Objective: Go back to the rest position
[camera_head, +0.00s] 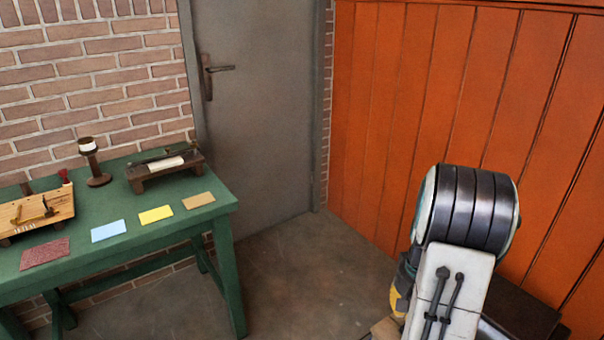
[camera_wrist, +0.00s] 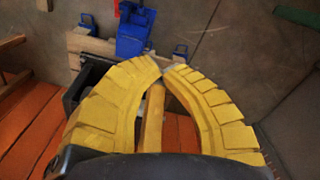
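My gripper (camera_wrist: 164,70) shows in the wrist view with its two yellow ribbed fingers bowed and their tips together. I see nothing held at the tips. The gripper is well away from the green table (camera_head: 130,262). On the table are a wooden press (camera_head: 40,207) and a dark press with a white roll (camera_head: 165,165).
A stand with a white top (camera_head: 97,170) is between the presses. Red (camera_head: 46,253), blue (camera_head: 108,231), yellow (camera_head: 156,214) and tan (camera_head: 198,200) cards lie along the table. A grey door (camera_head: 262,110) and orange panelling (camera_head: 400,100) bound the area. The floor (camera_head: 300,270) between table and arm is clear.

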